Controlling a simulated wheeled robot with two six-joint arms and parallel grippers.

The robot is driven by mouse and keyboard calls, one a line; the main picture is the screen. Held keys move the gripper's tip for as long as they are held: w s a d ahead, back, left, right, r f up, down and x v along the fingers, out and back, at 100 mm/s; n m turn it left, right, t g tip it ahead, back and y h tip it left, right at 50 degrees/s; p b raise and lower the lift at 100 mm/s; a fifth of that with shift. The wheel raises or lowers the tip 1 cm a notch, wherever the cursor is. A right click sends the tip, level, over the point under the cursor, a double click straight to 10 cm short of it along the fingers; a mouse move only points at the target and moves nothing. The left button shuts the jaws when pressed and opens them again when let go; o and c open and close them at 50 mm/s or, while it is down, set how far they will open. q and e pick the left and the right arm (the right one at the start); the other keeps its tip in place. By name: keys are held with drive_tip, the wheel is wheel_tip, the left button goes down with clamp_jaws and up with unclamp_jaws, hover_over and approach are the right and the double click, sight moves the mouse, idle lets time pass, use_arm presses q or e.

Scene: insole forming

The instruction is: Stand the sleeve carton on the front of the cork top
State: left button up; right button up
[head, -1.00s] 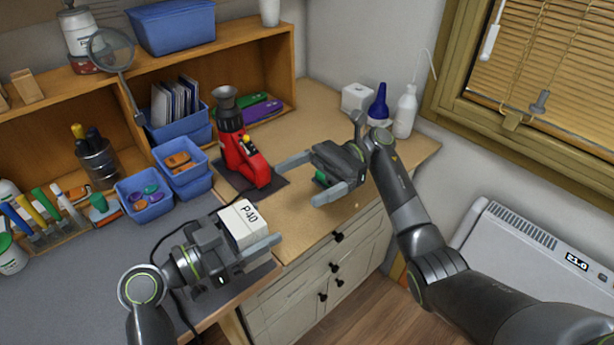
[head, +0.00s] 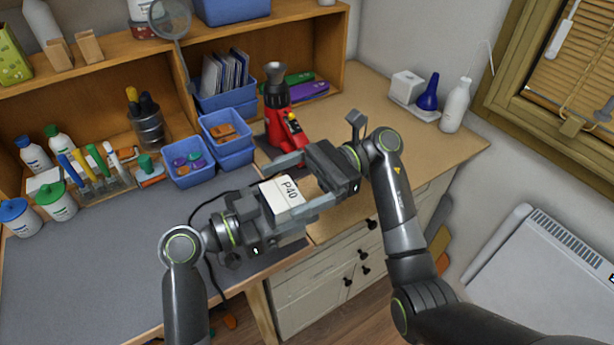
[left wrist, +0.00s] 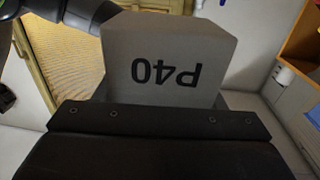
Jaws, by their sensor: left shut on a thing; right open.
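The sleeve carton is a small pale box marked P40 (head: 283,194). My left gripper (head: 286,212) is shut on it and holds it up near the front edge where the desk meets the cork top. In the left wrist view the carton (left wrist: 165,65) stands beyond the dark jaw with its lettering upside down. My right gripper (head: 299,186) is open, its fingers pointing left and reaching to either side of the carton; whether they touch it I cannot tell. The tan cork top (head: 400,152) lies behind and right, its front partly hidden by my right arm.
A red machine (head: 283,125) with a grey funnel stands behind my right gripper. Blue bins (head: 190,172) and a marker rack (head: 85,185) stand on the grey desk. A white bottle (head: 455,107) and blue bottle (head: 428,95) are at the back right. The cork top's right part is clear.

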drive_tip(key=shift+a, duration=0.1)
drive_tip(key=c, duration=1.1)
use_arm(q)
drive_tip(key=o, duration=1.1)
drive_tip(key=shift+o, duration=0.2)
